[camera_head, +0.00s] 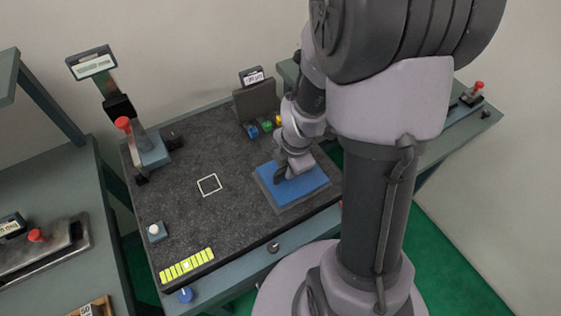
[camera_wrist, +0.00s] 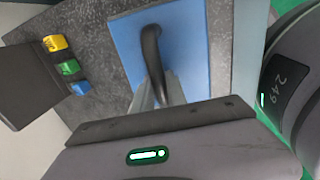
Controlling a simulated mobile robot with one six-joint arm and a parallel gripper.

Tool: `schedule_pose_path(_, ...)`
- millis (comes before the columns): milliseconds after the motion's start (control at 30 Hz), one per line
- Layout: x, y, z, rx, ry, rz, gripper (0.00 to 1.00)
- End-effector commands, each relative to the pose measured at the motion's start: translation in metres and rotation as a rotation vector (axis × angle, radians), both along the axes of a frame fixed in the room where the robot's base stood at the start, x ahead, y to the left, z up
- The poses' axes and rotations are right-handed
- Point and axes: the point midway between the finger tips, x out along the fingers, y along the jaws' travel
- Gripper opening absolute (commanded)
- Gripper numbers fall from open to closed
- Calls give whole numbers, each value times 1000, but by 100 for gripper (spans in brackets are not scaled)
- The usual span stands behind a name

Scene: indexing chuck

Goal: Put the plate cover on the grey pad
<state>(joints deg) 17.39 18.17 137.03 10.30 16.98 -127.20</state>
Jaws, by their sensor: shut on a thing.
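The plate cover (camera_head: 305,184) is a flat blue square plate with a dark arched handle (camera_wrist: 150,45). My gripper (camera_head: 283,174) is over it and shut on the handle, with its fingers at the handle's near end in the wrist view (camera_wrist: 160,95). The grey pad (camera_head: 266,195) shows as a thin border along the left and front edges of the blue plate. It also shows as a strip beside the plate in the wrist view (camera_wrist: 221,50). The rest of the pad is hidden under the cover. I cannot tell whether the plate touches the pad or hangs just above it.
Blue, green and yellow blocks (camera_head: 266,126) stand by a dark upright panel (camera_head: 257,103) behind the cover. A yellow strip (camera_head: 187,265) and a red-knobbed fixture (camera_head: 150,150) are farther left.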

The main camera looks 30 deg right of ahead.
Motion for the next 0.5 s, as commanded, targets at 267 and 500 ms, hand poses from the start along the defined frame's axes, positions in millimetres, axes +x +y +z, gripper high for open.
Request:
schedule_pose_path(267, -4, -3, -8, 0, -2, 2, 0)
schedule_pose_path(500, -4, -3, -12, -1, -1, 3, 27)
